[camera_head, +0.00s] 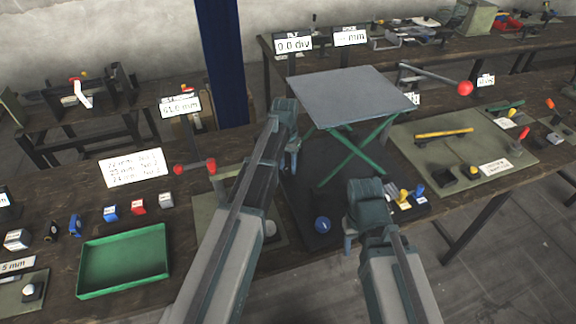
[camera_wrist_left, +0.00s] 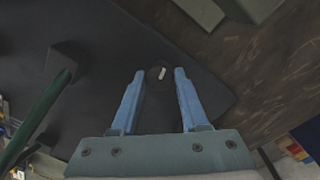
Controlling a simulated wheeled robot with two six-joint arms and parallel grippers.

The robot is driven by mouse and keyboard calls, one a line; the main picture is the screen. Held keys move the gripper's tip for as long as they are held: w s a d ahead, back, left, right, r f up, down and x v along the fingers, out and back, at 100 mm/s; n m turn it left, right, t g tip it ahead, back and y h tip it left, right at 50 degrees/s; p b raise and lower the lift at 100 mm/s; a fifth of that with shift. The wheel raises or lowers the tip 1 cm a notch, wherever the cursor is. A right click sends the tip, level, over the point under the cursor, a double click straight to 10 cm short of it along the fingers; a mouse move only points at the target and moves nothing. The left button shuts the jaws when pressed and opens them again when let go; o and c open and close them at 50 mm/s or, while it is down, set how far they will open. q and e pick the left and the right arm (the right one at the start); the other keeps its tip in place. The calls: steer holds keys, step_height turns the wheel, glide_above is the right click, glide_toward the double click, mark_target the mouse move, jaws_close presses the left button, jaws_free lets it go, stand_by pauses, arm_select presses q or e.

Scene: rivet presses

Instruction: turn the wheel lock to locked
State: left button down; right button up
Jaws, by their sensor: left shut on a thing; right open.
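In the left wrist view a dark round knob (camera_wrist_left: 160,74) with a short white mark, which looks like the wheel lock, sits on a dark mat (camera_wrist_left: 105,45). The white mark is slightly tilted. My left gripper (camera_wrist_left: 159,82) has its blue fingers on both sides of the knob and is shut on it. In the head view my left gripper (camera_head: 291,160) points down beside the green-legged stand with a grey top (camera_head: 345,93), and the knob is hidden there. My right gripper (camera_head: 349,242) hangs open and empty at the front of the bench.
A red-knobbed lever (camera_head: 435,78) sticks out right of the grey top. A green tray (camera_head: 124,260) stands at the left, and a green mat with a yellow-handled tool (camera_head: 444,133) lies at the right.

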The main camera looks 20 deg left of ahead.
mark_target(287, 167)
arm_select(q)
steer(key=shift+c, duration=2.1)
jaws_free()
steer(key=shift+r, duration=0.15)
step_height(287, 167, up, 7)
steer(key=p, duration=0.7)
steer(key=shift+a+r+p, duration=0.15)
steer(key=shift+r+p, duration=0.05)
steer(key=shift+p, duration=0.1)
steer(key=shift+f, duration=0.1)
